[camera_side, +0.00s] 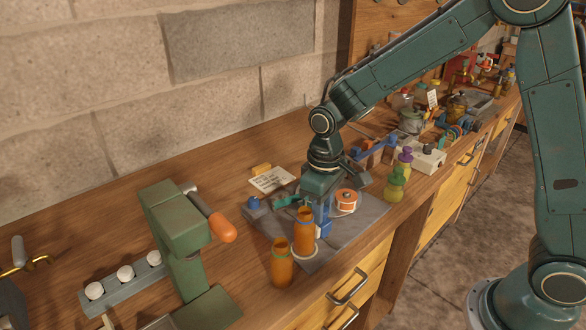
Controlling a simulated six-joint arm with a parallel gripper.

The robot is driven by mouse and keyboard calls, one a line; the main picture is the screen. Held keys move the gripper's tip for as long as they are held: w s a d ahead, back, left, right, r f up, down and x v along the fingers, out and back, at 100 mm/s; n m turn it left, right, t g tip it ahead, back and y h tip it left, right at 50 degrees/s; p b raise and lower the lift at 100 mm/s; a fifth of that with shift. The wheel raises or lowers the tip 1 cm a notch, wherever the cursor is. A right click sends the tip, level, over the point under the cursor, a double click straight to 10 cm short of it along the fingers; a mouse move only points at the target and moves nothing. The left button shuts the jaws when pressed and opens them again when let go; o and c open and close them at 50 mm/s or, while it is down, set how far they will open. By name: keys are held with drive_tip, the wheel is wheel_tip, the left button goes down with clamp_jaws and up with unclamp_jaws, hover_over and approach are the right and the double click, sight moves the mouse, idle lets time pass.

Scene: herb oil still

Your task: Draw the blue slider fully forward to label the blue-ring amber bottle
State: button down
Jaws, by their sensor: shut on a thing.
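My gripper (322,212) points down over the dark mat and is shut on the blue slider (325,228), a blue piece just behind the bottles. The jaws' contact with it is partly hidden. An amber bottle (304,236) stands upright directly in front of my gripper, with a pale ring at its foot. A bluish band seems to circle its neck, so it looks like the blue-ring bottle. A second amber bottle (282,268) with a greenish ring stands to its left, nearer the camera. I cannot make out a label on either.
An orange-and-white reel (346,200) stands right of my gripper, with green (394,186) and yellow-green bottles beyond. A blue block (254,207) and a paper card (271,180) lie at left. A green press (176,222) with an orange handle stands front left. The grey mat (350,230) has bare room at right.

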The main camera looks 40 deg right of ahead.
drive_tip(key=shift+s, duration=2.35)
drive_tip(key=c, duration=1.2)
unclamp_jaws()
drive_tip(key=shift+s, duration=0.1)
drive_tip(key=shift+r, duration=0.15)
drive_tip(key=shift+r, duration=0.5)
wheel_tip(320, 180, up, 13)
drive_tip(key=shift+f, duration=0.2)
